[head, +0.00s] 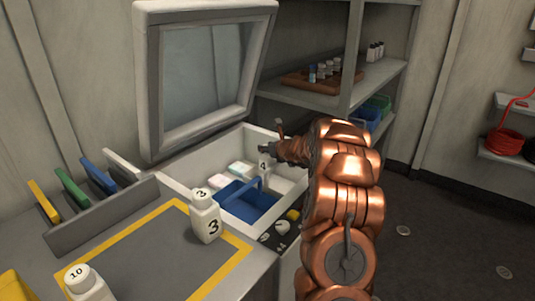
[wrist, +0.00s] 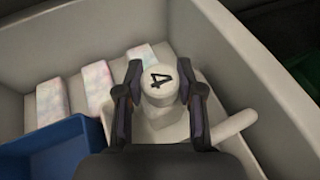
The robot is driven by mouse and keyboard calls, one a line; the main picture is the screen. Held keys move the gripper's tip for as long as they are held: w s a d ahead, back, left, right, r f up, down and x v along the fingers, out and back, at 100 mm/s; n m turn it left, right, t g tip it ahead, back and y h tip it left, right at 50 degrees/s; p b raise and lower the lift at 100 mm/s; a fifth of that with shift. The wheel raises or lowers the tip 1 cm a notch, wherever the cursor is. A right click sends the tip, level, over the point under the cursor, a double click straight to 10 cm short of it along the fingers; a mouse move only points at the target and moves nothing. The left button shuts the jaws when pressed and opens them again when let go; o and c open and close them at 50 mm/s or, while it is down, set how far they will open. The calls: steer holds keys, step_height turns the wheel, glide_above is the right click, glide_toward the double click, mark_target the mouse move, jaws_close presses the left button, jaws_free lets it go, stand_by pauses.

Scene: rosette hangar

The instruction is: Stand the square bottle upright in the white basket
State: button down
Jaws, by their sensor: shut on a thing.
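A white bottle marked 4 (head: 264,163) is inside the open white chest and looks upright. In the wrist view its round cap (wrist: 158,84) sits between the two fingers of my gripper (wrist: 160,92), which is shut on it. The bottle's body is mostly hidden under the cap and my gripper. A white handle-like bar (wrist: 236,128) shows just right of the bottle and seems to belong to the white basket. The rest of that basket is hard to tell from the pale chest, and I cannot tell whether the bottle's base touches its floor.
A blue basket (head: 240,207) stands left of the bottle, beside several pale speckled packs (wrist: 94,78). The chest's walls (head: 188,157) surround them; its lid (head: 148,80) is up. Bottle 3 (head: 205,222) and bottle 10 (head: 86,284) stand on the counter outside.

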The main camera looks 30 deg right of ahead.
steer(key=shift+f, duration=0.6)
steer(key=shift+f+b, duration=0.35)
steer(key=shift+f, duration=0.25)
steer(key=c, duration=0.7)
jaws_free()
steer(key=shift+r, duration=0.15)
